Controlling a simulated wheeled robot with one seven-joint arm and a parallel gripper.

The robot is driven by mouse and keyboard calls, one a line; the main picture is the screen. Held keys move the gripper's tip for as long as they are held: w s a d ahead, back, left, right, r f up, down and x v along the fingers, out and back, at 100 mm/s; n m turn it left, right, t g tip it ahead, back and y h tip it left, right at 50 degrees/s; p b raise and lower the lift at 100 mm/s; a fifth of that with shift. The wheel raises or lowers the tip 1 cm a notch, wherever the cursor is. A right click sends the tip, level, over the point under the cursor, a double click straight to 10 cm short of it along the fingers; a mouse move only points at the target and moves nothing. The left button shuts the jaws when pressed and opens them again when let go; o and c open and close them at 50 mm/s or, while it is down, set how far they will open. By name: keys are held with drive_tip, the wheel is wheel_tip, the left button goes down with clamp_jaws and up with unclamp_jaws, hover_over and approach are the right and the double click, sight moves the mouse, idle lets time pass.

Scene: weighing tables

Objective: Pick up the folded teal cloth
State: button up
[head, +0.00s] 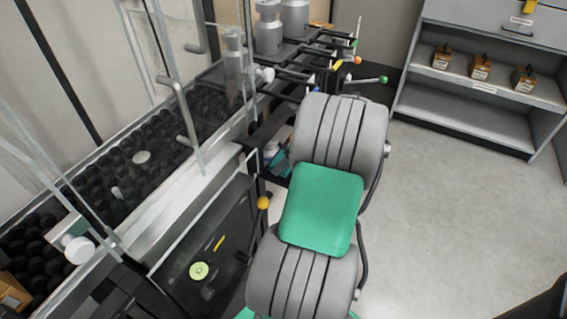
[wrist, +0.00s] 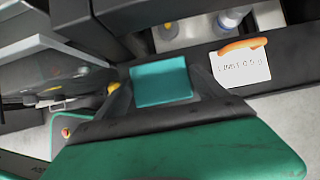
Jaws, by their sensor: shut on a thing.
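The folded teal cloth (wrist: 162,84) is between the two dark fingers of my gripper (wrist: 163,88) in the wrist view. The gripper is shut on it. The cloth looks like a small flat rectangle, its near edge close to my green and black gripper body. In the head view my grey and green arm hides most of the gripper. A small teal patch (head: 283,168) shows beside the arm, low by the dark rack; I cannot tell for sure that it is the cloth. Whether the cloth still touches anything beneath it is hidden.
A white card with handwriting (wrist: 250,68) and an orange strip lies near the gripper. A dark rack with coloured knobs (head: 300,70) and grey canisters (head: 295,25) stands behind. Clear-panelled bins (head: 150,150) fill the left. A grey shelf (head: 480,105) holds small boxes. The right floor is free.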

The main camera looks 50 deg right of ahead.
drive_tip(key=shift+c, duration=0.5)
drive_tip(key=shift+r, duration=0.1)
wheel_tip(320, 180, up, 4)
drive_tip(key=p, duration=0.2)
drive_tip(key=shift+p, duration=0.3)
drive_tip(key=s+d+p, duration=0.2)
drive_tip(key=s, duration=0.6)
drive_tip(key=s+d+p, duration=0.2)
drive_tip(key=s+d, duration=0.1)
drive_tip(key=s, duration=0.6)
drive_tip(key=shift+s+f, duration=0.15)
drive_tip(key=shift+f, duration=0.2)
drive_tip(key=o, duration=0.8)
drive_tip(key=shift+c, duration=0.2)
drive_tip(key=c, duration=0.6)
wheel_tip(320, 180, up, 24)
drive_tip(key=p, duration=2.3)
drive_tip(key=shift+f+p, duration=0.1)
drive_tip(key=shift+p, duration=0.3)
drive_tip(key=shift+c, duration=0.2)
drive_tip(key=shift+f, duration=0.2)
